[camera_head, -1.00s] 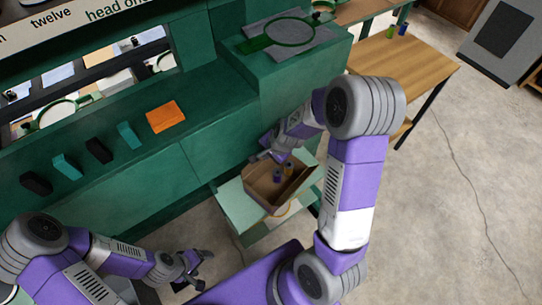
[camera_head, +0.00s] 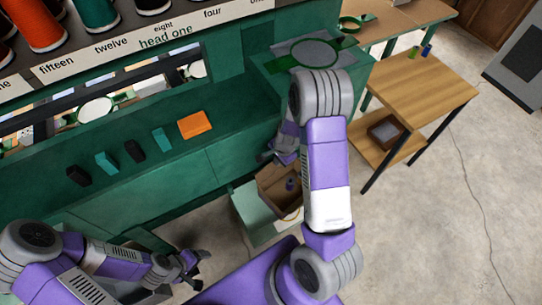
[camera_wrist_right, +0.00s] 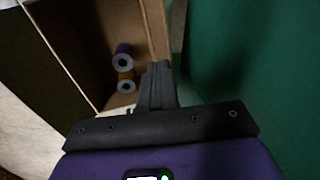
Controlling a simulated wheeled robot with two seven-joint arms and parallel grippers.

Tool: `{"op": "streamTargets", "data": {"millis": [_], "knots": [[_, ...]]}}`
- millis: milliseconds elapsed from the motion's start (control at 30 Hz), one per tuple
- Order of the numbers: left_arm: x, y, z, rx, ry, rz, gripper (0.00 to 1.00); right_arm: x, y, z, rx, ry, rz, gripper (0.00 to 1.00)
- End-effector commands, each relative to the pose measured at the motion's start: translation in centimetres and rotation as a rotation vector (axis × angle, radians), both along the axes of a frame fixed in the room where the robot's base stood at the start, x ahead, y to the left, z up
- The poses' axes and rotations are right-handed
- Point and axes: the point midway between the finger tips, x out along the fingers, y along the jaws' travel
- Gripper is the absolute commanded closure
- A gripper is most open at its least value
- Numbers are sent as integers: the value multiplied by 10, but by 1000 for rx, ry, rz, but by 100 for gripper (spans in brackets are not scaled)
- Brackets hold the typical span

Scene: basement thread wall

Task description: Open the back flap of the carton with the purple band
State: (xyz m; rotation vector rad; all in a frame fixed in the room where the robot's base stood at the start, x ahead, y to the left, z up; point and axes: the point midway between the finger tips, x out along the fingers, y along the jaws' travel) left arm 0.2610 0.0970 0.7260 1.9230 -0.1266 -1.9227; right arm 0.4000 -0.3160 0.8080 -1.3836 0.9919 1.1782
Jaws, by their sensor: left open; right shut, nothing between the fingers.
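The brown carton (camera_head: 268,200) stands low on a pale green surface in the head view, partly hidden by my right arm. Its inside and upright brown sides show; I cannot make out a purple band. In the right wrist view the carton's inside (camera_wrist_right: 85,40) holds a purple spool (camera_wrist_right: 122,60) and an orange spool (camera_wrist_right: 126,82). My right gripper (camera_head: 266,157) is shut and empty at the carton's back side, by the green cabinet. Its fingers (camera_wrist_right: 158,80) overlap the carton's back edge (camera_wrist_right: 155,30) in the wrist view; contact is unclear. My left gripper (camera_head: 196,262) is open and empty, left of the carton.
The green cabinet (camera_head: 190,190) rises close behind the carton. Its ledge carries an orange block (camera_head: 195,125) and several small dark and teal blocks. A wooden table (camera_head: 415,90) with a brown box (camera_head: 385,131) on its lower shelf stands right. Bare floor (camera_head: 420,230) is clear there.

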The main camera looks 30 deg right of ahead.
Motion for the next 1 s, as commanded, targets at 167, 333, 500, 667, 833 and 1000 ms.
{"op": "streamTargets", "data": {"millis": [167, 333, 500, 667, 833, 1000], "knots": [[0, 0, 7, 0, 0, 0, 27, 6, -2, 0, -1, 8, -9, 100], [0, 0, 6, 0, 1, 0, 27, 7, -1, 0, -1, 7, -7, 100], [0, 0, 6, 0, 0, 0, 27, 7, -1, 0, -1, 7, -5, 100], [0, 0, 4, 0, 0, 0, 27, 4, -1, -2, -1, 7, -6, 100], [0, 0, 0, 0, 0, 0, 27, -3, -3, -5, -1, 7, -7, 100], [0, 0, -2, 0, 0, 0, 27, -8, -3, -6, -1, 7, -6, 100]]}}
